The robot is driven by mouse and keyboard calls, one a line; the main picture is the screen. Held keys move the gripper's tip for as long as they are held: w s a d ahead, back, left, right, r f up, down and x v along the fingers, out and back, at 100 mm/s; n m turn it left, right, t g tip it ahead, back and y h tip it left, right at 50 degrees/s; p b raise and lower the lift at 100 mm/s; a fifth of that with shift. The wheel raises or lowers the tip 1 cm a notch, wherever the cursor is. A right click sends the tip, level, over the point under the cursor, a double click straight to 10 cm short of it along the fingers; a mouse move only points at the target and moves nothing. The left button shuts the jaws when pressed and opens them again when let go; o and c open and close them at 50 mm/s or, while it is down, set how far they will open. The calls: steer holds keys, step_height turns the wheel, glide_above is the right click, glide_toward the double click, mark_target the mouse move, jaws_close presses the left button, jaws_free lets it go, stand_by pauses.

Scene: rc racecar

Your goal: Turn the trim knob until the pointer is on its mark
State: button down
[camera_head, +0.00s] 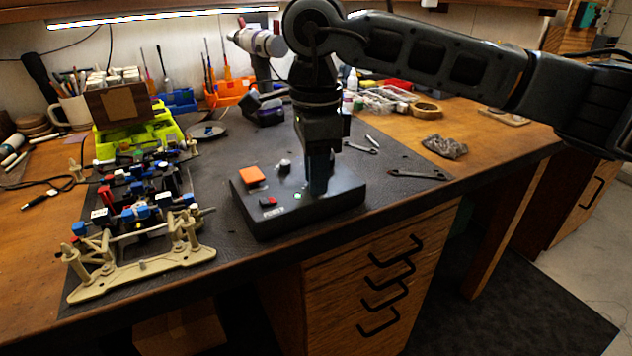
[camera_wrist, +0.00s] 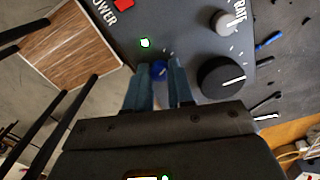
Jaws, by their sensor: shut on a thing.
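The black control box (camera_head: 300,213) stands on the dark mat near the bench's front edge. My gripper (camera_head: 318,190) reaches down onto its right part. A grey knob (camera_wrist: 223,21) lies farther off, by a partly cut-off label.
The box also carries a lit green lamp (camera_wrist: 145,43), a red switch (camera_head: 268,201) and an orange block (camera_head: 252,176). A car chassis (camera_head: 140,220) lies to the left.

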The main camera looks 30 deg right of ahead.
steer(key=shift+n, duration=0.3)
steer(key=c, duration=1)
jaws_free()
step_height(320, 180, up, 8)
steer(key=shift+f, duration=0.1)
stand_by(0.5)
